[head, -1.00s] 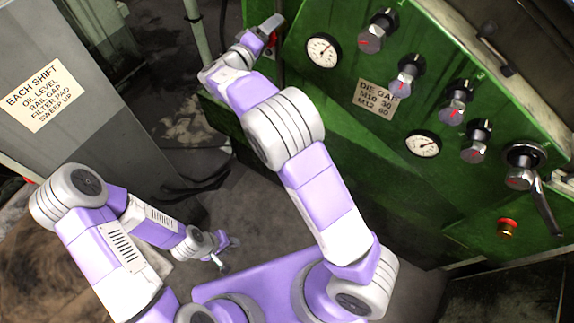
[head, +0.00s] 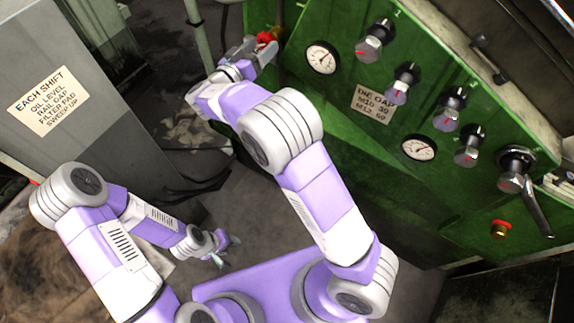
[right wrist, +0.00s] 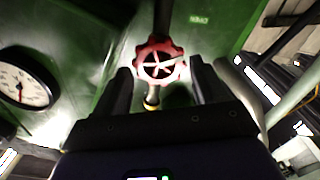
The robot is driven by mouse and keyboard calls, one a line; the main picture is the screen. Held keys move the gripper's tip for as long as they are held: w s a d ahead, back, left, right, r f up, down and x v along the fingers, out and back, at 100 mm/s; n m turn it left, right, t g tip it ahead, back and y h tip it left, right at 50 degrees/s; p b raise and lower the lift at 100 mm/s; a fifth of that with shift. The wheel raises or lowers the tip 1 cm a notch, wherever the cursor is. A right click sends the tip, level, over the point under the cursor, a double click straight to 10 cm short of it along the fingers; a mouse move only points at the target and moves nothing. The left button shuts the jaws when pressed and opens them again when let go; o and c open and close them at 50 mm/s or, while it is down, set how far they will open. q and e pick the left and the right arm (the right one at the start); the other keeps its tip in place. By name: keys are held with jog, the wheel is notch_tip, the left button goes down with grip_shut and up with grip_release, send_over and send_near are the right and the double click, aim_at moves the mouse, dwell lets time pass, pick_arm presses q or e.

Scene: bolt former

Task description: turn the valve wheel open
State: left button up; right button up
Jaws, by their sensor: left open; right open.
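The valve wheel (head: 267,38) is small and red, at the upper left edge of the green machine in the head view, partly hidden by my right gripper. In the right wrist view the red wheel (right wrist: 158,62) faces me, with spokes and a brass-coloured stem part below it. My right gripper (head: 256,54) is open just short of the wheel. Its dark fingers (right wrist: 164,85) stand on either side of the wheel's lower part in the picture; I cannot tell whether they touch it. My left gripper (head: 223,250) is open, low and empty, far from the wheel.
One gauge (right wrist: 25,78) is left of the wheel in the wrist view. A grey cabinet (head: 100,120) stands at the left, a pipe (head: 200,40) behind.

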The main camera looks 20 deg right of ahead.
jog(key=shift+v, duration=1.05)
jog(key=s+d+f+n+g+y+b, duration=0.1)
jog(key=s+d+f+n+g+y, duration=0.15)
jog(key=f, duration=0.75)
jog(key=s+d+f+n+g+y+b, duration=0.1)
jog(key=s+d+f+n+g+y, duration=0.15)
jog(key=f, duration=0.75)
jog(key=s+f+g+y, duration=0.2)
jog(key=s+f, duration=0.3)
jog(key=f, duration=0.3)
jog(key=s+a+f+n+g+y+b, duration=0.1)
jog(key=s+f+g+y, duration=0.1)
jog(key=s+f, duration=0.3)
jog(key=shift+s+a+f+g, duration=0.2)
jog(key=shift+f+g, duration=0.4)
jog(key=shift+f, duration=0.9)
jog(key=shift+s, duration=0.1)
